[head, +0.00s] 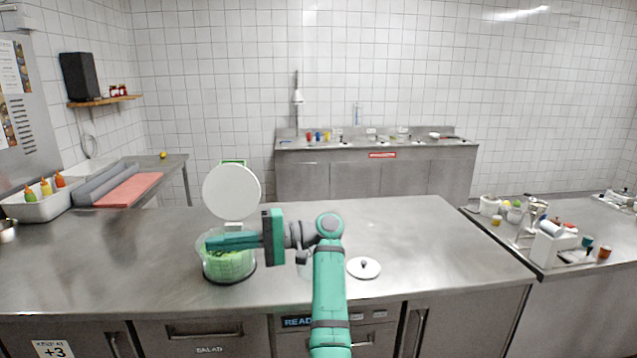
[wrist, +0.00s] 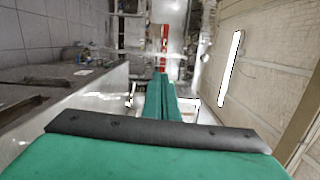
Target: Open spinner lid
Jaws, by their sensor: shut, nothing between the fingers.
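The salad spinner (head: 230,264) stands on the left part of the steel counter, a clear bowl with a green basket inside. Its round white lid (head: 232,192) is swung up and stands nearly upright at the back of the bowl. My gripper (head: 208,242) reaches in from the right, its green fingers shut and empty across the bowl's top, in front of and below the raised lid. I cannot tell whether the fingers touch the rim. In the wrist view the shut fingers (wrist: 162,84) point away, with no spinner clearly seen.
A small white lid with a dark knob (head: 364,267) lies on the counter right of my arm. A bin of sauce bottles (head: 38,200) and a red cutting board (head: 130,190) are at the left. The counter's right part is clear. A sink unit (head: 375,160) stands behind.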

